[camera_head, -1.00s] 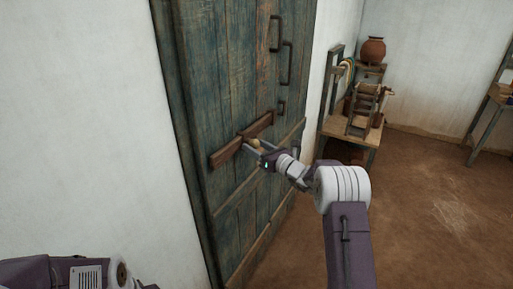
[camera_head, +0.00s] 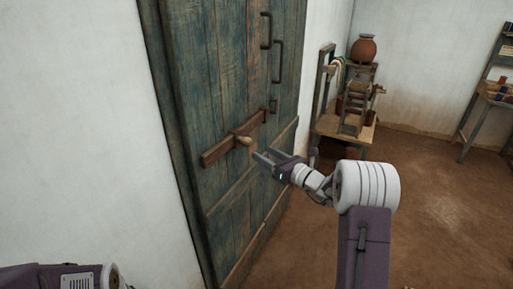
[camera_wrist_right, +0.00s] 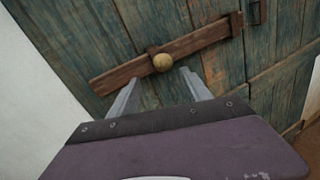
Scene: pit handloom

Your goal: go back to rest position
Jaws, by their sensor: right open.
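My right gripper (camera_head: 268,160) is open and empty, a little in front of a worn blue-green plank door (camera_head: 215,80). A wooden bar (camera_head: 222,148) with a round wooden knob (camera_head: 244,141) lies across the door, slightly tilted. The knob is just beyond my right fingertips and apart from them. In the right wrist view the knob (camera_wrist_right: 162,62) shows above and between the two grey fingers (camera_wrist_right: 160,95). Part of my left arm shows at the bottom left of the head view; its gripper is out of view.
Dark metal handles (camera_head: 266,31) are on the door. A small wooden table (camera_head: 345,130) with a wooden frame stands right of the door, with a clay pot (camera_head: 364,47) behind it. A shelf (camera_head: 490,90) stands at the far right. The brown floor (camera_head: 440,200) between is clear.

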